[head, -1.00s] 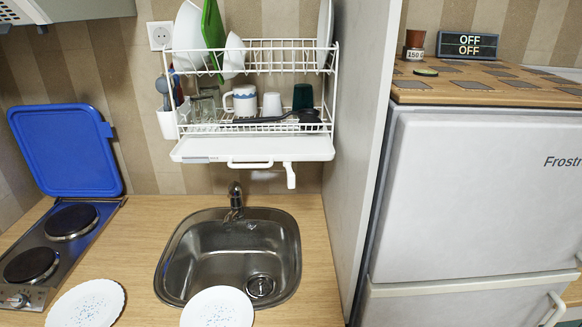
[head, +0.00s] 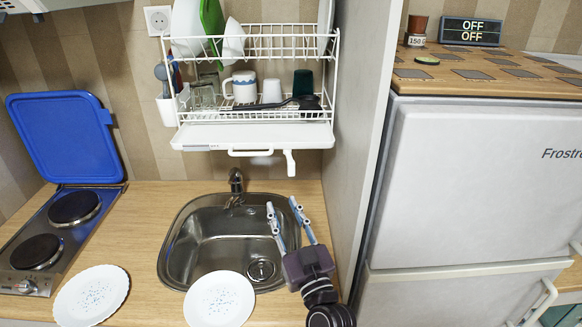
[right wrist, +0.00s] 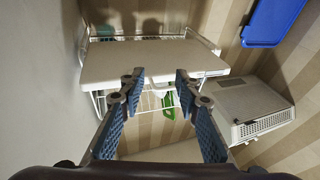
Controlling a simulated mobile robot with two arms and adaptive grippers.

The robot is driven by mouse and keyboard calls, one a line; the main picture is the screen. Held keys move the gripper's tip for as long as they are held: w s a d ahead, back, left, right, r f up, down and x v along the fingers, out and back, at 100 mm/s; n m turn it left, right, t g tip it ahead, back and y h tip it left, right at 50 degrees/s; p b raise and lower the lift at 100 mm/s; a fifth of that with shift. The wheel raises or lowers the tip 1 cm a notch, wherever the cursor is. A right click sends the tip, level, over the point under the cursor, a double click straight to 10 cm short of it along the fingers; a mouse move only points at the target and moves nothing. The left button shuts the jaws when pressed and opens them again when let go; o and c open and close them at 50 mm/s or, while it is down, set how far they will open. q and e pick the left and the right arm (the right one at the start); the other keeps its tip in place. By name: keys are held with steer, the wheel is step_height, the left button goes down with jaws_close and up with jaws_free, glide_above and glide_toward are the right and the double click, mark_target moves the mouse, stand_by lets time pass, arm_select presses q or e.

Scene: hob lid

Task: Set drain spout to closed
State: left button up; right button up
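The white drain spout (head: 290,162) hangs down at the front right of the dish rack's drip tray (head: 215,136). It points downward beside a white bar handle (head: 250,153). My right gripper (head: 282,203) is over the right side of the sink, below the spout and apart from it, with its fingers pointing up toward the tray. It is open and empty. My left gripper is not in view.
A tall grey panel (head: 362,120) stands close to the right of the gripper. The sink (head: 205,250), two plates (head: 92,295) and a hob with its blue lid (head: 65,138) raised are below and left.

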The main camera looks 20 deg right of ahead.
mark_target(292, 170)
steer(key=d+r+m+h, duration=0.1)
steer(key=w+d+r+m+t+h, duration=0.1)
steer(key=d+r+h, duration=0.1)
steer(key=r, duration=0.1)
steer(key=shift+w+d+m+t+h, duration=0.25)
steer(key=shift+w+m+t+h, duration=0.05)
steer(key=shift+w+m+h, duration=0.1)
steer(key=x, duration=0.7)
steer(key=shift+f, duration=0.15)
jaws_close()
